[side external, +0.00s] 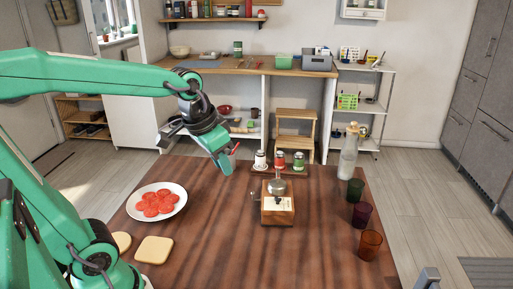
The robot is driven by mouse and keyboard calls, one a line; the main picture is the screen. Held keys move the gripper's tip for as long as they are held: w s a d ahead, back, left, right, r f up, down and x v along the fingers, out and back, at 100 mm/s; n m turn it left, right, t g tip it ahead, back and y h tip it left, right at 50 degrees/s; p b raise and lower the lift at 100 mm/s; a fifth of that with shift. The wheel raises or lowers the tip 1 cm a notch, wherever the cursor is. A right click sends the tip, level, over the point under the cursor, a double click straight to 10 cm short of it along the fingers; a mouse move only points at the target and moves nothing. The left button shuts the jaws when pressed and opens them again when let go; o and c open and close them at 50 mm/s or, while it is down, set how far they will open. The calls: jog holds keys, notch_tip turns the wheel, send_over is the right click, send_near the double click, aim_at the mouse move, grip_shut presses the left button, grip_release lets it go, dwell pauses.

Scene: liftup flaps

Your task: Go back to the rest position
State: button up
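My gripper (223,161) hangs at the end of my green arm above the far left part of the wooden table (320,245).
A plate (177,191) of tomato slices and bread slices (154,250) lie at left. A grinder (277,205) stands mid-table, jars on a tray (280,173) behind it. A bottle (348,157) and colored glasses (362,215) line the right. The front middle is clear.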

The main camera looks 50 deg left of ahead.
jog(key=s+d+t, duration=0.1)
jog(key=s+d, duration=0.1)
jog(key=s, duration=0.5)
jog(key=shift+s+d+f+t, duration=0.2)
jog(key=shift+s+f+t, duration=0.1)
jog(key=shift+s, duration=0.1)
dwell(0.7)
